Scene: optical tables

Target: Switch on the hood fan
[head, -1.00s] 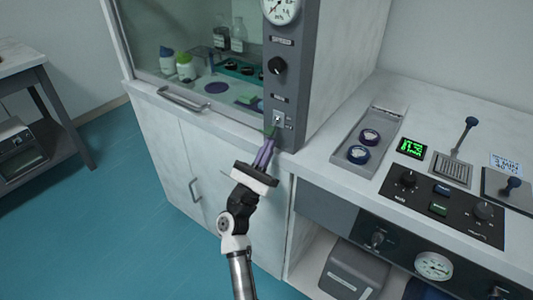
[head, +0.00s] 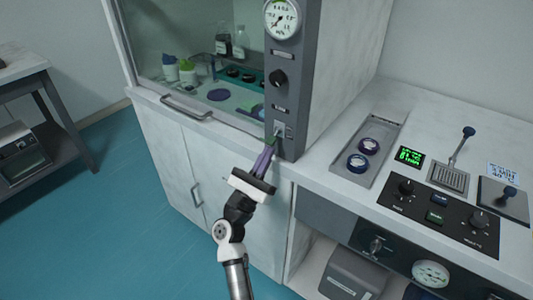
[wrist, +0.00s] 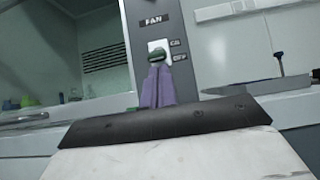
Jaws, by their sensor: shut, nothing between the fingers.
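The hood fan switch is a small toggle on a light plate (wrist: 153,46), under a "FAN" label and beside "ON" and "OFF" marks in the wrist view. It sits low on the grey control column (head: 292,75) of the fume hood. My gripper (wrist: 157,62) is shut and empty, with its purple fingers pointing at the switch. The greenish fingertips cover the lower part of the plate and overlap the toggle. I cannot tell whether they touch it, or which way it is set. In the head view my gripper (head: 272,143) is also right at the switch.
Above the switch on the column are a black knob (head: 278,79) and a round gauge (head: 282,17). The hood's glass sash has a handle (head: 186,108) at left. To the right, the counter holds a tray (head: 386,135) and a control panel (head: 422,207).

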